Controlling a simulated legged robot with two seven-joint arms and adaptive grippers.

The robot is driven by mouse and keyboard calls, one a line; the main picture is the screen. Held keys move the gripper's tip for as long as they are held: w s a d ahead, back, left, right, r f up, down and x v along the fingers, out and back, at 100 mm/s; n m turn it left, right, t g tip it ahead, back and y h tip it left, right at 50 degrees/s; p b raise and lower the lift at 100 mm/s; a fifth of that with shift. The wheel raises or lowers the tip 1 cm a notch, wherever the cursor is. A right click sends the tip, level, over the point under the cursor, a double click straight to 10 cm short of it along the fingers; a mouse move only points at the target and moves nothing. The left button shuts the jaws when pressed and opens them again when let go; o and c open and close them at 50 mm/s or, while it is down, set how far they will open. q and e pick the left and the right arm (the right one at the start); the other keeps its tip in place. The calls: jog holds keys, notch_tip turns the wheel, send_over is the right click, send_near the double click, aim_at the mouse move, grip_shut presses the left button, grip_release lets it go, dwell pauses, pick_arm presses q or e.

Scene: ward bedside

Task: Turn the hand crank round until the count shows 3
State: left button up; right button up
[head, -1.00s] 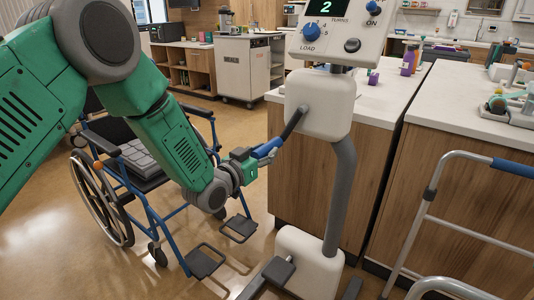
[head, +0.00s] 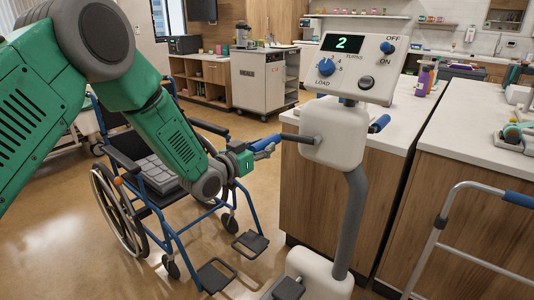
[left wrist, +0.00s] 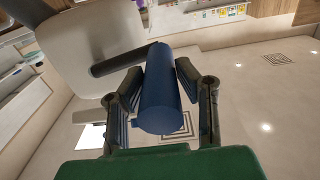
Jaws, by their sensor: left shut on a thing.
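The exercise machine has a white head (head: 328,131) with a slanted console (head: 350,68) on top. Its dark display (head: 342,43) shows a green 2 above the word TURNS. A grey crank arm (head: 298,138) sticks out level to the left of the head. My left gripper (head: 264,149) is at its outer end, shut on the blue crank grip (left wrist: 165,95). In the left wrist view, the grip lies between the two dark fingers. A second blue grip (head: 379,124) shows on the right side of the head. My right gripper is not in view.
A blue-framed wheelchair (head: 150,180) stands behind and below my left arm. A wood-fronted counter (head: 335,195) is close behind the machine. A walker frame (head: 440,225) stands at the right. Open floor lies at the lower left.

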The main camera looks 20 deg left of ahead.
pick_arm(q)
jog(key=shift+r, duration=0.1)
notch_tip(320, 180, up, 5)
jog(key=p, duration=0.3)
jog(key=shift+s+d+r+p, duration=0.1)
jog(key=shift+d+r+p, duration=0.05)
jog(key=shift+p, duration=0.25)
jog(key=shift+d+r, duration=0.1)
jog(key=shift+d, duration=0.1)
jog(key=shift+s, duration=0.1)
grip_shut()
